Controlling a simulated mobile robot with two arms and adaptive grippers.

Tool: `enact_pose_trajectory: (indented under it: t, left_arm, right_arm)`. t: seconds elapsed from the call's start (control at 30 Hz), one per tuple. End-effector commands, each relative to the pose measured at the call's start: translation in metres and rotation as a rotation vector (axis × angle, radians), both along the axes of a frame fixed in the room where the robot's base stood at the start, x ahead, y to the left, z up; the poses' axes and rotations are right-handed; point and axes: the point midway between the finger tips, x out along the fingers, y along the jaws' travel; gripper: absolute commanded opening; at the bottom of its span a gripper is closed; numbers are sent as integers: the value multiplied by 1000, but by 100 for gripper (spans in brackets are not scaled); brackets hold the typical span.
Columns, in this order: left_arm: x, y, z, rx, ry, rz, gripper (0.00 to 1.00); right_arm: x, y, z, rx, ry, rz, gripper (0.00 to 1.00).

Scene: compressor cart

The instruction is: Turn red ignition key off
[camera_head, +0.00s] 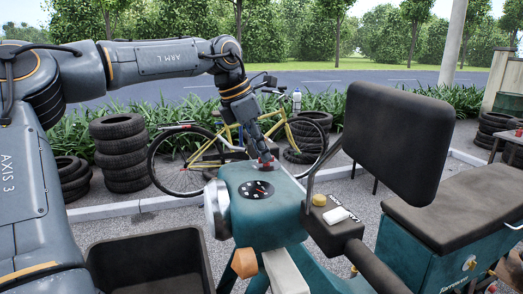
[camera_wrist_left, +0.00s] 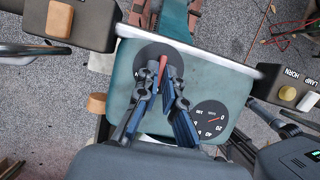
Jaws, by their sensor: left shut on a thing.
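The red ignition key (camera_wrist_left: 162,68) stands on a dark round plate on the teal console (camera_wrist_left: 205,80) in the left wrist view. My left gripper (camera_wrist_left: 162,85) is shut on the key, with its fingertips on either side of the red part. In the head view my left gripper (camera_head: 265,160) reaches down to the far side of the teal console (camera_head: 272,212), and a little red shows at its fingertips. The fingers hide much of the key and plate. The letter marks by the plate are mostly covered.
A round gauge (camera_head: 257,190) lies near the key on the console. A black bin (camera_head: 150,262) stands at left. A bicycle (camera_head: 205,160) and stacked tyres (camera_head: 120,150) are behind.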

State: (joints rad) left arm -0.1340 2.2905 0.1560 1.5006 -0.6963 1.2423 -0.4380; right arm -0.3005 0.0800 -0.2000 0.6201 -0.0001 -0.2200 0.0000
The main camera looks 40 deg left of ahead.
Motion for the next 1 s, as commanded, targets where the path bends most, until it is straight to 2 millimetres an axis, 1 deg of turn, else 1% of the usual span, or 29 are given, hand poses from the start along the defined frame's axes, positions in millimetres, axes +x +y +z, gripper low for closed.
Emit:
enact_pose_trajectory:
  t: [0.07,0.1,0.17,0.2,0.47,0.57,0.67,0.73,1.0]
  left_arm:
    - [0,0,0,0,-1,2,0]
    - [0,0,0,0,-1,2,13]
    - [0,0,0,-1,-1,1,26]
    - [0,0,0,-1,-1,1,30]
    - [0,0,0,0,-1,0,30]
    - [-1,1,5,0,-2,0,30]
    - [-5,3,16,1,-5,1,30]
    - [-9,5,28,2,-5,2,30]
    - [-29,15,81,2,-4,2,30]
  right_arm:
    - [0,0,0,0,0,0,58]
    - [0,0,0,0,0,0,58]
    - [0,0,0,0,0,0,58]
    - [0,0,0,0,0,0,58]
    - [1,-1,0,-1,-1,0,58]
    - [1,-1,0,-1,-1,1,58]
    - [1,-1,0,-1,-1,0,58]
    - [1,-1,0,-1,-1,0,58]
    - [0,0,0,0,0,0,58]
